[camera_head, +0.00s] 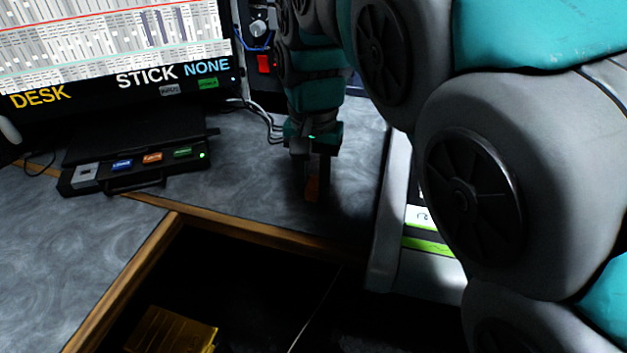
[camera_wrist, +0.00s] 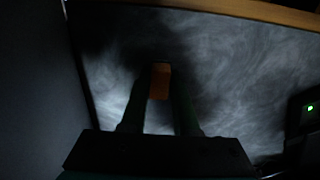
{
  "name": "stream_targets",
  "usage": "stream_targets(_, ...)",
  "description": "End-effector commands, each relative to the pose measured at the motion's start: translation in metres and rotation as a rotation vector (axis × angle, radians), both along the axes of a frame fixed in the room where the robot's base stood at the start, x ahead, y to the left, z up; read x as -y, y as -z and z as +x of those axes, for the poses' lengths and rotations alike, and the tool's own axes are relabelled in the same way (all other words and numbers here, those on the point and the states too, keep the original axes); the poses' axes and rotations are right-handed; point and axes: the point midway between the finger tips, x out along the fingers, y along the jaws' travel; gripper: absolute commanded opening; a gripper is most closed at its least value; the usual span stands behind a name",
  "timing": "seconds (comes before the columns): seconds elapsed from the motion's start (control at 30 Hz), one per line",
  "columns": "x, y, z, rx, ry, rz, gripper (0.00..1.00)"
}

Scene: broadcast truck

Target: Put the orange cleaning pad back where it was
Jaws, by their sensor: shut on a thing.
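The orange cleaning pad (camera_head: 312,188) is between the fingertips of my gripper (camera_head: 316,185), which is shut on it. They are low over the grey desk top, near its wooden front edge. In the wrist view the pad (camera_wrist: 160,81) shows as a small orange block between the two dark fingers of my gripper (camera_wrist: 160,95). Shadow hides whether the pad touches the desk.
A black box with coloured buttons (camera_head: 137,162) stands on the desk (camera_head: 245,165) at left, below a large screen (camera_head: 120,50). A dark opening with a yellow object (camera_head: 172,330) lies in front. A grey-white unit with a green stripe (camera_head: 425,245) stands close at right.

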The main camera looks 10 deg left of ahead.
Motion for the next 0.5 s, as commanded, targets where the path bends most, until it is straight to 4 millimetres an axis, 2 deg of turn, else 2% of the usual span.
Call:
stream_targets(0.27,0.0002,0.0033,0.0002,0.001,0.000,0.000,0.00)
stream_targets(0.3,0.0001,0.0022,0.0003,0.001,0.000,0.000,0.33)
stream_targets(0.5,0.0000,0.0019,0.0003,0.001,0.000,0.000,0.56)
